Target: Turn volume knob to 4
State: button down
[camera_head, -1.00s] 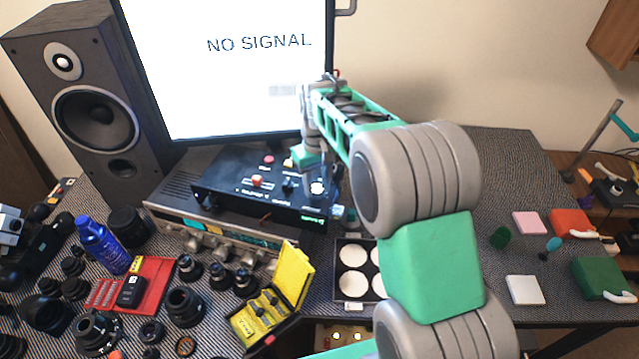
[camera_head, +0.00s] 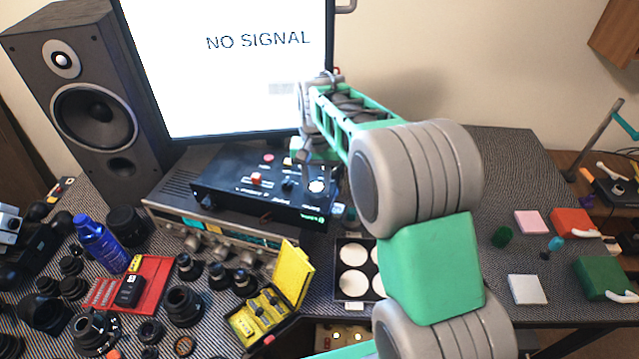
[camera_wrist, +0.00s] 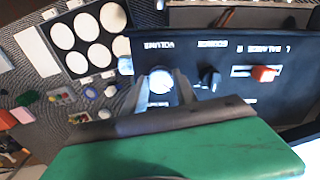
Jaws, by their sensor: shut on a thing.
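The volume knob is a pale round knob (camera_wrist: 160,79) under the word VOLUME on the black control box (camera_wrist: 222,75) in the wrist view. It also shows at the right end of the box in the head view (camera_head: 317,186). My gripper (camera_wrist: 161,84) is shut on the knob, with one finger on each side of it. In the head view my gripper (camera_head: 316,180) reaches down to the knob from above. The knob's pointer and the scale numbers around it are too blurred or hidden to read.
A black source knob (camera_wrist: 210,77) and a red balance slider (camera_wrist: 264,74) sit beside the volume knob. The box rests on a silver receiver (camera_head: 165,212). A monitor (camera_head: 230,95) stands behind. A tray of white discs (camera_head: 354,303) lies in front.

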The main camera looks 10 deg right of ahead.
jog(key=m, duration=0.4)
jog(key=shift+m, duration=0.4)
jog(key=m, duration=0.3)
jog(key=shift+m+b, duration=0.3)
jog(key=shift+b, duration=0.05)
jog(key=m, duration=0.4)
jog(key=shift+m, duration=0.3)
jog(key=m, duration=0.4)
jog(key=shift+f, duration=0.1)
jog(key=c, duration=1.1)
grip_release()
jog(key=shift+s+d, duration=0.15)
jog(key=shift+d, duration=0.05)
jog(key=shift+c, duration=0.2)
jog(key=shift+o, duration=0.9)
jog(key=shift+a, duration=0.2)
